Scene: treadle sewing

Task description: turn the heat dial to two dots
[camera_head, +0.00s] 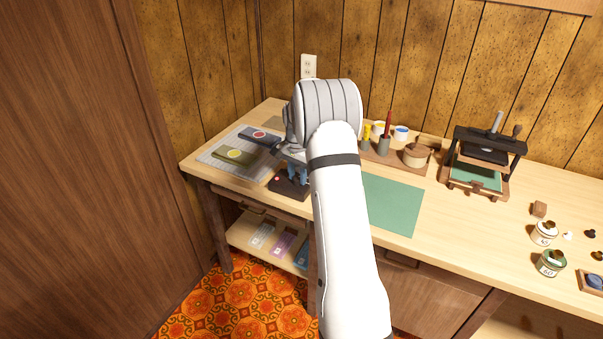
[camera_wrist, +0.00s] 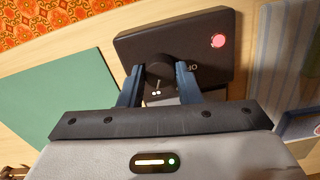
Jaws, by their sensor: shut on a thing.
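The dark control box (camera_head: 284,188) lies near the front edge of the bench, partly hidden by my arm in the head view. In the wrist view the box (camera_wrist: 205,40) fills the upper middle, with a lit red lamp (camera_wrist: 218,40) at one corner. The round black heat dial (camera_wrist: 160,68) stands between the two blue fingers of my gripper (camera_wrist: 160,76), which are shut on its sides. Two pale dots show just below the dial in that view, and a pale mark shows to its right. The dial's pointer is too dark to read.
A striped mat (camera_head: 209,156) with dark and olive cases lies left of the box. A green cutting mat (camera_head: 394,204) lies to the right. Beyond it are a tool holder with cups and a black-framed press (camera_head: 487,165). Jars stand at the far right.

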